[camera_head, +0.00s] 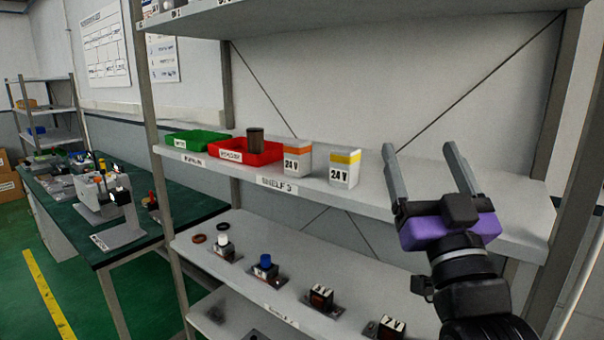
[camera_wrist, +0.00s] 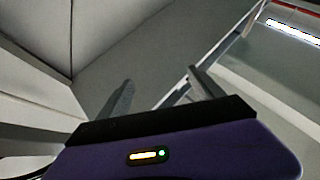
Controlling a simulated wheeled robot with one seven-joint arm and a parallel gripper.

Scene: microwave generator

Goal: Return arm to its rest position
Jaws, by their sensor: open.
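My gripper (camera_head: 422,172) is raised at the right of the head view, in front of the right part of the middle shelf (camera_head: 470,208). Its two grey fingers point up and stand well apart, with nothing between them. Its body is purple and black. In the wrist view my gripper (camera_wrist: 157,95) also shows two spread fingers with empty space between them. That view looks up toward grey shelf undersides and a ceiling light (camera_wrist: 293,32).
The lower shelf (camera_head: 245,287) carries small parts. A metal post (camera_head: 556,100) stands right of my gripper. A green workbench (camera_head: 185,206) is at left.

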